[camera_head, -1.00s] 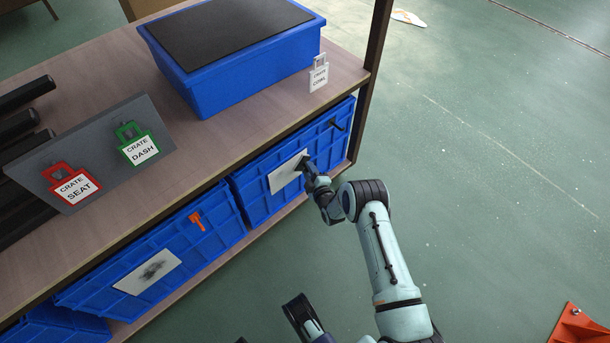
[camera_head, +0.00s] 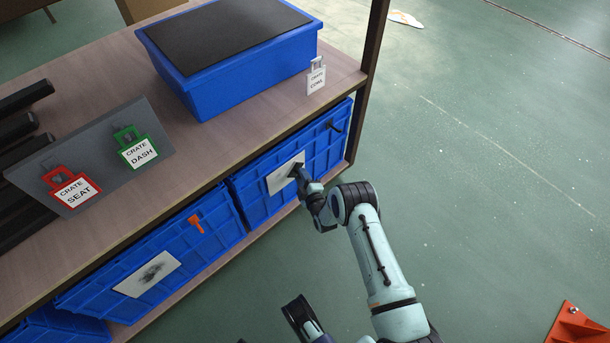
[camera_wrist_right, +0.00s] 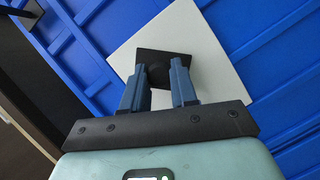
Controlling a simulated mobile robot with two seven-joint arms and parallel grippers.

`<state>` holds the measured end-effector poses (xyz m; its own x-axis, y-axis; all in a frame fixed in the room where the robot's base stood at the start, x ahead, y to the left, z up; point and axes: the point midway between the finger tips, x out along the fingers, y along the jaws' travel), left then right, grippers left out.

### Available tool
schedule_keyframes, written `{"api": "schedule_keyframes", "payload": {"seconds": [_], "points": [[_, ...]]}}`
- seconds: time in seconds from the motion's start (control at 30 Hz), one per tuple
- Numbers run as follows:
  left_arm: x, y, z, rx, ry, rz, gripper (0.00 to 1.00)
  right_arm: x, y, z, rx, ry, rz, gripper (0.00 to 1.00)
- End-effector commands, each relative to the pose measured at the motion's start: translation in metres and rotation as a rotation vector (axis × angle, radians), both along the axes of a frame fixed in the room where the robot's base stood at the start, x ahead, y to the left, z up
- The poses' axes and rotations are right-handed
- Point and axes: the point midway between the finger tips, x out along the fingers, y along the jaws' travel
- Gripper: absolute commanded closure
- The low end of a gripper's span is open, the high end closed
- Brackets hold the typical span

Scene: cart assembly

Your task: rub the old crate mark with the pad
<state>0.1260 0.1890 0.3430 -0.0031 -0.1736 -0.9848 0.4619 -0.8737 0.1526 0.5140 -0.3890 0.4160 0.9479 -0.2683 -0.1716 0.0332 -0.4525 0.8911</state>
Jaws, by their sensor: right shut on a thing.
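My right gripper (camera_head: 302,178) is shut on the pad, a dark square with a round knob. In the right wrist view the pad (camera_wrist_right: 150,62) lies over the middle of a white plate (camera_wrist_right: 205,60), with the gripper (camera_wrist_right: 160,85) closed around its knob. In the head view this white plate (camera_head: 276,181) is on the front of the right blue crate (camera_head: 250,207), and a faint grey smudge shows on it. The left crate's white plate (camera_head: 134,285) bears a dark smudged mark (camera_head: 152,272). My left gripper (camera_head: 298,312) shows partly at the bottom edge, away from the crates.
The crates sit under a wooden shelf (camera_head: 215,150). A dark post (camera_head: 372,60) stands at the shelf's right end.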

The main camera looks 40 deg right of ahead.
Motion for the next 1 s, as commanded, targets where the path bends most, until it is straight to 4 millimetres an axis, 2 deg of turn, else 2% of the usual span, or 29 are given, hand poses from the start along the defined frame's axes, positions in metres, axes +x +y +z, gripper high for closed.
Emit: {"api": "schedule_keyframes", "payload": {"seconds": [0.3, 0.53, 0.83, 1.0], "points": [[0.000, 0.000, 0.006, 0.000, -0.001, 0.000, 0.57, 0.000, 0.027, 0.001, 0.001, 0.001, 0.003, 0.97], [-0.001, 0.000, 0.007, 0.000, -0.001, 0.000, 0.57, 0.000, 0.035, 0.000, 0.001, -0.001, 0.002, 0.97], [-0.001, 0.000, 0.012, -0.001, -0.003, -0.001, 0.57, 0.001, 0.061, 0.001, 0.001, -0.002, 0.006, 0.97], [-0.001, 0.000, 0.013, 0.000, -0.004, 0.000, 0.57, 0.001, 0.068, 0.001, 0.002, -0.004, 0.005, 0.97]]}}
